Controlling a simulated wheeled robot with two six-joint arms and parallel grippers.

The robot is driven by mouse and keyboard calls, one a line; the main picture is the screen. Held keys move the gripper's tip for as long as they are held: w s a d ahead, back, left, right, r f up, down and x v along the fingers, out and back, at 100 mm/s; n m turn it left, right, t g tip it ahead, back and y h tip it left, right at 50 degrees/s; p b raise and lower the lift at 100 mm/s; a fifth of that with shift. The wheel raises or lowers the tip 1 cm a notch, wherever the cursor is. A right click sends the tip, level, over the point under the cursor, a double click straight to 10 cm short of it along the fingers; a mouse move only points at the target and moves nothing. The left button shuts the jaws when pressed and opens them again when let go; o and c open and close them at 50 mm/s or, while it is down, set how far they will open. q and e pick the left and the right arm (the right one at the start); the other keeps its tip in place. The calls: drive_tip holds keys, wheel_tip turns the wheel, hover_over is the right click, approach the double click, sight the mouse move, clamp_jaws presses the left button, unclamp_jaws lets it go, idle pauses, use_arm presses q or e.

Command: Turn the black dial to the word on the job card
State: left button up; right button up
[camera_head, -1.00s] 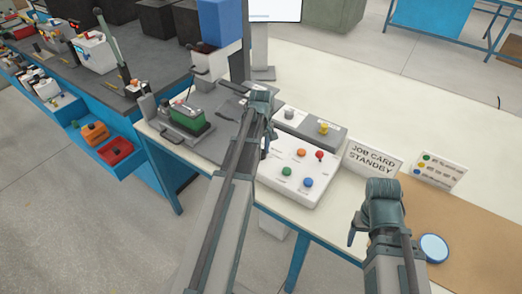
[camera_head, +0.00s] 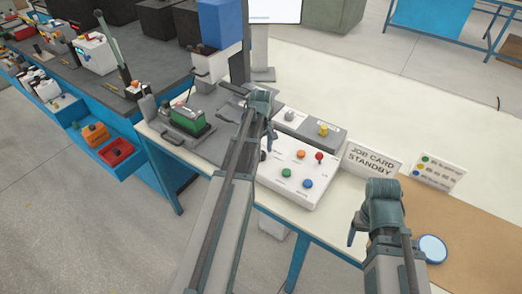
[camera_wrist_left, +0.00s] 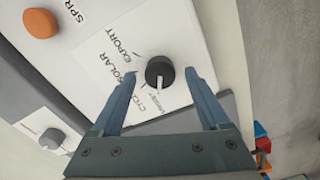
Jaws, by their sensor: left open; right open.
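The black dial (camera_wrist_left: 160,72) sits on a white panel face in the left wrist view. Its white pointer points down in that picture, towards small printed text partly hidden near the left finger. The words EXPORT, SOLAR and part of another word are printed around it. My left gripper (camera_wrist_left: 161,76) is open, its fingers on either side of the dial; contact cannot be told. In the head view my left gripper (camera_head: 268,132) is over the left side of the control box (camera_head: 320,178). The job card (camera_head: 371,159) reads STANDBY. My right gripper (camera_head: 354,228) is open and empty at the table's front.
Orange, red, green and blue knobs stand on the box. A colour-dot card (camera_head: 438,172) stands right of the job card. A blue-rimmed disc (camera_head: 433,248) lies by my right arm.

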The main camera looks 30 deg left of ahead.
sight(263, 154)
use_arm(q)
wheel_tip(263, 154, up, 13)
drive_tip(key=p, duration=1.2)
drive_tip(key=s+d+m, duration=0.5)
drive_tip(key=d, duration=0.5)
drive_tip(key=s+d+f+m+b, duration=0.1)
drive_tip(key=s+d+m, duration=0.5)
drive_tip(key=d, duration=0.4)
drive_tip(key=s+d+f+m+y+b, duration=0.1)
drive_tip(key=s+d+m, duration=0.4)
drive_tip(key=d, duration=0.5)
drive_tip(key=shift+s+d+f+m, duration=0.2)
drive_tip(key=shift+s+d+m, duration=0.05)
drive_tip(key=shift+s+m, duration=0.05)
